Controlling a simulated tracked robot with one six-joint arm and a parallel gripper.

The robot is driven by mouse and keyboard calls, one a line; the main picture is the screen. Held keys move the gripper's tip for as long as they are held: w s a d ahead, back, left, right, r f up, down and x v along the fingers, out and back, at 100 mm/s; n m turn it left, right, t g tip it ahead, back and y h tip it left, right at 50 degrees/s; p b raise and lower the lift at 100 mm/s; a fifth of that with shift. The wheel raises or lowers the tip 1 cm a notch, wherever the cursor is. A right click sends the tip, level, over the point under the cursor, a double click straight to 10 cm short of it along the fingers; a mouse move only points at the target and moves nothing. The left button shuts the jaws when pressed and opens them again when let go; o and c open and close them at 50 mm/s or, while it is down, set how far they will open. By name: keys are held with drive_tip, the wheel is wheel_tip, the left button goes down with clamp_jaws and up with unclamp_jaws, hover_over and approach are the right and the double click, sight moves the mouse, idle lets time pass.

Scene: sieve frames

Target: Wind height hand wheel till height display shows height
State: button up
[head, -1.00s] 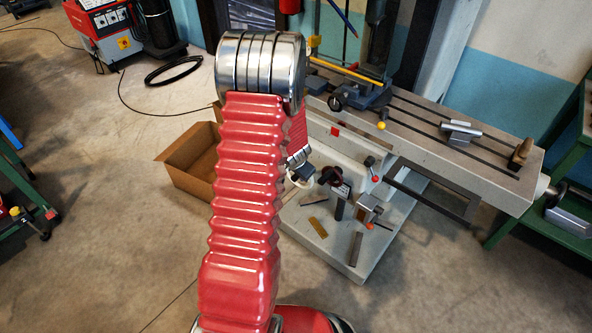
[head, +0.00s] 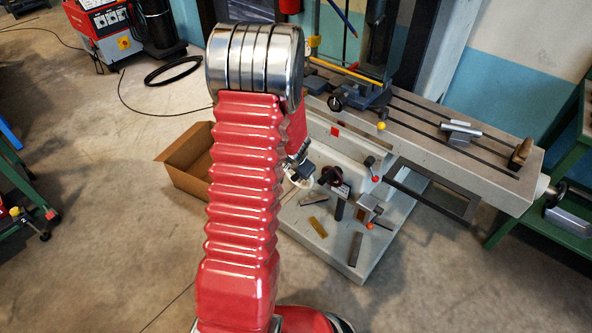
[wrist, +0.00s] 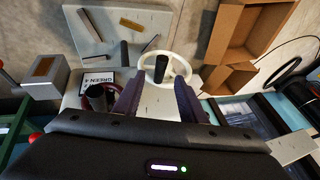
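A white hand wheel (wrist: 150,103) lies ahead of my gripper in the wrist view, with a black handle (wrist: 160,68) standing up from its rim. My gripper (wrist: 159,82) has its two dark fingers apart, one to each side of the wheel's middle. The black handle shows between the fingertips; I cannot tell whether they touch it. In the head view the white wheel (head: 297,181) is partly hidden behind my red arm. I cannot make out a height readout.
A dark knob (wrist: 97,95) sits by the card. A grey block (wrist: 45,78) is further left. Loose bars lie on the machine's base plate (head: 330,250). An open cardboard box (head: 185,165) stands on the floor close by. The long machine table (head: 440,150) overhangs at the right.

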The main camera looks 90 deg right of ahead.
drive_tip(key=w+a+r+n, duration=0.25)
drive_tip(key=w+r, duration=0.35)
drive_tip(key=w, duration=0.3)
drive_tip(key=w+a+r+n+t+h, duration=0.1)
drive_tip(key=w+r+n, duration=0.2)
drive_tip(key=w+r, duration=0.45)
drive_tip(key=w+a+r+n, duration=0.2)
drive_tip(key=w+r, duration=0.2)
drive_tip(key=w, duration=0.6)
drive_tip(key=w+a+r+n+t, duration=0.1)
drive_tip(key=w+a+r+n, duration=0.4)
drive_tip(key=w+a, duration=0.4)
drive_tip(key=w+a+r+n+t+y, duration=0.1)
drive_tip(key=w+a+r+n, duration=0.25)
drive_tip(key=a, duration=0.75)
drive_tip(key=w+a+r+n+t+y, duration=0.1)
drive_tip(key=w+a+r+n+t, duration=0.3)
drive_tip(key=a, duration=0.6)
drive_tip(key=s+a+r+n+y, duration=0.1)
drive_tip(key=s+a+n+y, duration=0.1)
drive_tip(key=a, duration=0.9)
drive_tip(key=s+a+n+y, duration=0.2)
drive_tip(key=a+n, duration=0.2)
drive_tip(key=a, duration=0.7)
drive_tip(key=shift+a+r+n+g+y, duration=0.3)
drive_tip(key=shift+a+r+g, duration=0.05)
drive_tip(key=shift+a+g, duration=0.05)
